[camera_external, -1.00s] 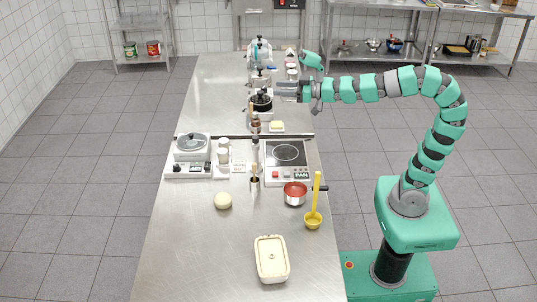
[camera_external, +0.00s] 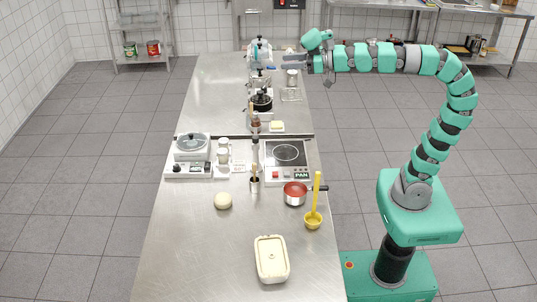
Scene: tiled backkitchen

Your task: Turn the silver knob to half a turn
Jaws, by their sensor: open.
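I cannot make out the silver knob for certain. A white appliance with a lidded pot (camera_external: 192,150) stands at the left of the table and has small dark controls on its front. A cooking plate (camera_external: 288,158) to its right has a red control at its front left and a "PAN" label. My gripper (camera_external: 288,62) is open and empty at the far right end of the table, held above it, pointing left. It is close in the picture to a teal and white machine (camera_external: 259,54); whether they touch is hard to tell.
A black-topped pot (camera_external: 261,102) stands mid-table, with a butter block (camera_external: 277,126) nearby. A red pan (camera_external: 295,193), yellow ladle (camera_external: 313,219), dough ball (camera_external: 223,201) and cream dish (camera_external: 271,258) are nearer. The near left of the table is clear.

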